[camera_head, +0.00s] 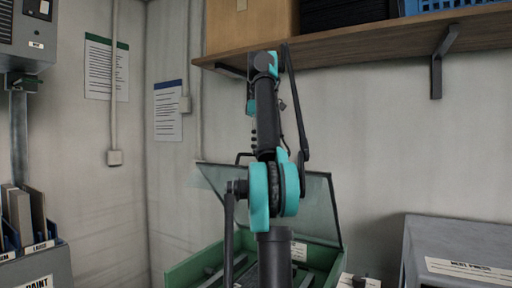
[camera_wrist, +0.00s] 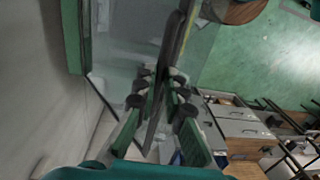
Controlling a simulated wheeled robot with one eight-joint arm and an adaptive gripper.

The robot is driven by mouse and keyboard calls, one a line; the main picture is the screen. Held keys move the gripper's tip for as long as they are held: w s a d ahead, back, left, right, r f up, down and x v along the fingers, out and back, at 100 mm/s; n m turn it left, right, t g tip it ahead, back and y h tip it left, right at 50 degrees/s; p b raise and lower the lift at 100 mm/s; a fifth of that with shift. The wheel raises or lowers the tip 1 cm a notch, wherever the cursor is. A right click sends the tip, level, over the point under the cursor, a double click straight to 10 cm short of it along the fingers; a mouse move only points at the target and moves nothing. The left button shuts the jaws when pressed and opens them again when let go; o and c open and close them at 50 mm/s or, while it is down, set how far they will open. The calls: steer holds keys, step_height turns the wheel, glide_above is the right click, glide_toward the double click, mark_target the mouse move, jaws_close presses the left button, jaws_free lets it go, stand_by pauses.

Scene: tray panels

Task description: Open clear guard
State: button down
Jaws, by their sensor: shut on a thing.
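The clear guard (camera_head: 318,203) is a see-through panel with a dark frame. In the head view it stands raised and tilted at the back of a green tray box (camera_head: 185,272), behind my arm. A small dark handle (camera_head: 243,155) shows at its upper edge. In the wrist view my gripper (camera_wrist: 160,88) has its green and black fingers shut on a dark bar, which appears to be the guard's handle. A pale see-through pane (camera_wrist: 125,52) lies beyond the fingers. My arm hides the middle of the guard and my gripper in the head view.
A wooden shelf (camera_head: 345,46) with boxes and a blue crate (camera_head: 450,5) overhangs the upper right. A grey labelled unit (camera_head: 455,245) stands at right. Grey bins with files (camera_head: 35,262) stand at left. The wall behind has posted sheets (camera_head: 168,110).

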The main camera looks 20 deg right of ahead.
steer(key=shift+w+d+f, duration=0.3)
steer(key=shift+w+d, duration=0.15)
steer(key=shift+d, duration=0.2)
steer(key=c, duration=1.9)
jaws_free()
steer(key=shift+w+d+f, duration=0.1)
steer(key=shift+d, duration=0.1)
steer(key=shift+o, duration=1.3)
steer(key=shift+w+d+f, duration=0.2)
steer(key=shift+w+d, duration=0.05)
steer(key=shift+d, duration=0.1)
steer(key=shift+o, duration=0.3)
steer(key=shift+s+a+r, duration=0.15)
steer(key=shift+s+a, duration=0.05)
steer(key=shift+a, duration=0.25)
steer(key=shift+s+a, duration=0.1)
